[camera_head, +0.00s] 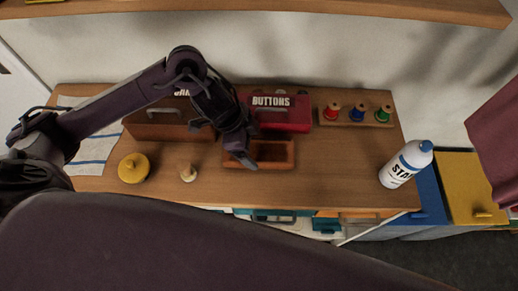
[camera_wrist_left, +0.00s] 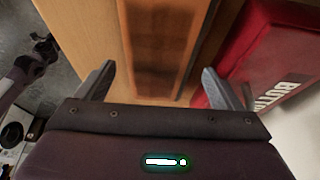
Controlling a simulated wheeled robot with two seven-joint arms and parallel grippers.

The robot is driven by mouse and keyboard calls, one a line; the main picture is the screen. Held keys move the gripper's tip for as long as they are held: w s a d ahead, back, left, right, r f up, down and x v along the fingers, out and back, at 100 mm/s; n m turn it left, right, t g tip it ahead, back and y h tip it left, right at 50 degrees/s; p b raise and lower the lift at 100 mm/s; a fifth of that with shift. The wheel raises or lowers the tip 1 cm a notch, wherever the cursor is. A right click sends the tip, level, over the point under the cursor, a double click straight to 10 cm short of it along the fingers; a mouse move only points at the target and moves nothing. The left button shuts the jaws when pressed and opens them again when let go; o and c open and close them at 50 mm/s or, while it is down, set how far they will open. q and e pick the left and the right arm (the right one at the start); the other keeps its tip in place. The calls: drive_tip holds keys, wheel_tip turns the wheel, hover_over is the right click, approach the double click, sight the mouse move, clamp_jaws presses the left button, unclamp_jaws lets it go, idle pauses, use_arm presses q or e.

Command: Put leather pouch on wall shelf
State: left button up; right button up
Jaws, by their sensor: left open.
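The wall shelf (camera_head: 400,8) runs along the top edge of the head view, above the counter. I cannot clearly make out a leather pouch. An open brown wooden tray (camera_head: 230,163) lies on the counter under my left gripper (camera_head: 241,150), and its interior is partly hidden by the gripper. In the left wrist view my left gripper (camera_wrist_left: 163,85) is open, its fingers spread, with the brown tray (camera_wrist_left: 165,85) ahead between them. Nothing is held.
A red buttons box (camera_head: 283,113) stands right behind the tray, close to the gripper. Thread spools (camera_head: 357,113) stand on a holder further right. A white bottle (camera_head: 404,165) is at the counter's right end. The counter's right middle is clear.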

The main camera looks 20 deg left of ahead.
sight(257, 151)
use_arm(q)
drive_tip(key=shift+x, duration=1.55)
drive_tip(key=shift+c, duration=0.5)
drive_tip(key=shift+w+r, duration=0.1)
drive_tip(key=c, duration=0.9)
drive_tip(key=shift+r, duration=0.1)
